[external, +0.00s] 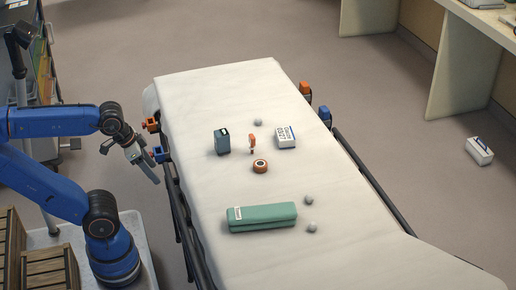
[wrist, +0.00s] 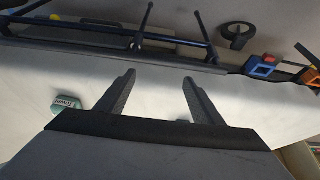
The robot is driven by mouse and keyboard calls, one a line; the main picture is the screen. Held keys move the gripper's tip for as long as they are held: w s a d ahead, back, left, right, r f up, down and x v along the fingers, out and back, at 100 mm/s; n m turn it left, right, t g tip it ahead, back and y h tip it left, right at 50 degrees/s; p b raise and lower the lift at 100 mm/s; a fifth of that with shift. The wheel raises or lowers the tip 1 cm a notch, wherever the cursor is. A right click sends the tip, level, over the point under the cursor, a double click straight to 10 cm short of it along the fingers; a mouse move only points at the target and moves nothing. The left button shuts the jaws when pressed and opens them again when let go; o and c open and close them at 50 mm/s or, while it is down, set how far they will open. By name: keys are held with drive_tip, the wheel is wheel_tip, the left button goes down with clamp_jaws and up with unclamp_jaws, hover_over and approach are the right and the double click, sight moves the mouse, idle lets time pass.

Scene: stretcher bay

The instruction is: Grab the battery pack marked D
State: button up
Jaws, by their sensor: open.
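No letter D can be read in either view. A dark grey-blue block (external: 222,142) with a small pale label stands on the white stretcher sheet (external: 215,90) in the external view; its marking is too small to read, so I cannot tell whether it is the battery pack. My gripper (external: 149,168) is beside the stretcher's left rail, apart from the block and to its left. In the wrist view my gripper (wrist: 158,76) shows two spread fingers with nothing between them. A green labelled thing (wrist: 63,105) lies left of the fingers there.
Near the block are a white box (external: 285,137), a small orange item (external: 252,142) and an orange ring (external: 260,166). A green bundle (external: 262,217) lies nearer. Orange and blue fittings (wrist: 261,67) sit along the rail. Small grey balls lie on the sheet. Its far end is clear.

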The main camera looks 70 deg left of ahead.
wheel_tip(320, 180, up, 12)
drive_tip(key=m+g, duration=0.5)
drive_tip(key=m, duration=1.3)
hover_over(222, 143)
drive_tip(key=w+a, duration=0.1)
drive_tip(key=a, duration=0.2)
drive_tip(key=f, duration=1.6)
drive_tip(key=shift+s+d+f, duration=0.15)
drive_tip(key=shift+d+f, duration=0.1)
drive_tip(key=shift+f, duration=0.1)
drive_tip(key=shift+r, duration=0.1)
drive_tip(key=c, duration=1.5)
